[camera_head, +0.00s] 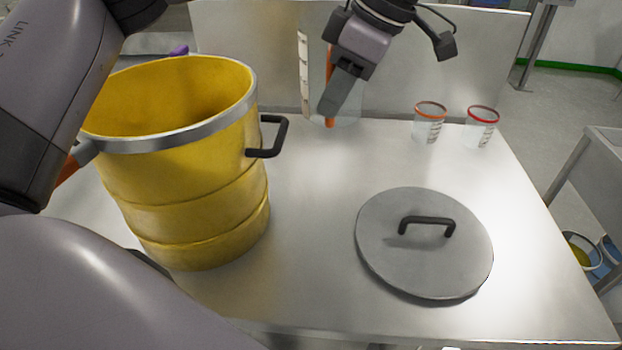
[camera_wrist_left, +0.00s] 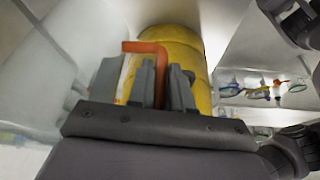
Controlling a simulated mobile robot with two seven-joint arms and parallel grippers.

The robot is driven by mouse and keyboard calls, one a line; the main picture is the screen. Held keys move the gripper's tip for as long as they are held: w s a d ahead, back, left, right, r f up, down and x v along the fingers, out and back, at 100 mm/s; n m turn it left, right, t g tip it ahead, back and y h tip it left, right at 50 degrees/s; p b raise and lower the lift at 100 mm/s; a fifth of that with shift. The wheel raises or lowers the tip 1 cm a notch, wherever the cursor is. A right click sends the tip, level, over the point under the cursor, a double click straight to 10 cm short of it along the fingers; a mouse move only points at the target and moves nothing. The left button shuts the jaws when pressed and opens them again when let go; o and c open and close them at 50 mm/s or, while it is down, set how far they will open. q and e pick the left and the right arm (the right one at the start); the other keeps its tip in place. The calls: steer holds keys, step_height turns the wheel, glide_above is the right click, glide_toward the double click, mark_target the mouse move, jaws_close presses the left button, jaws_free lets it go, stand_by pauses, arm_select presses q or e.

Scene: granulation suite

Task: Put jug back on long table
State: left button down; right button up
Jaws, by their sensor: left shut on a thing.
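The jug (camera_head: 305,75) is clear, with a pale graduated strip and an orange handle; it is at the back of the steel table in the head view. My left gripper (camera_head: 336,106) reaches down from the top and is shut on the orange handle. In the left wrist view the orange handle (camera_wrist_left: 158,72) sits between the fingers. The jug's clear body is hard to make out, and I cannot tell whether its base touches the table. The steel table (camera_head: 310,215) lies below it. My right gripper is not in view.
An open yellow drum (camera_head: 190,200) with a black side handle stands on the left. Its grey lid (camera_head: 425,265) lies front right. Two clear beakers, one orange-rimmed (camera_head: 430,122) and one red-rimmed (camera_head: 482,127), stand at the back right. The middle of the table is clear.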

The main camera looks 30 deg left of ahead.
arm_select(q)
step_height(320, 180, down, 18)
steer(key=shift+r+p, duration=0.2)
steer(key=shift+p, duration=0.45)
steer(key=c, duration=1)
jaws_free()
steer(key=shift+f, duration=0.1)
steer(key=shift+c, duration=0.2)
steer(key=b+v, duration=0.1)
steer(key=v, duration=1.1)
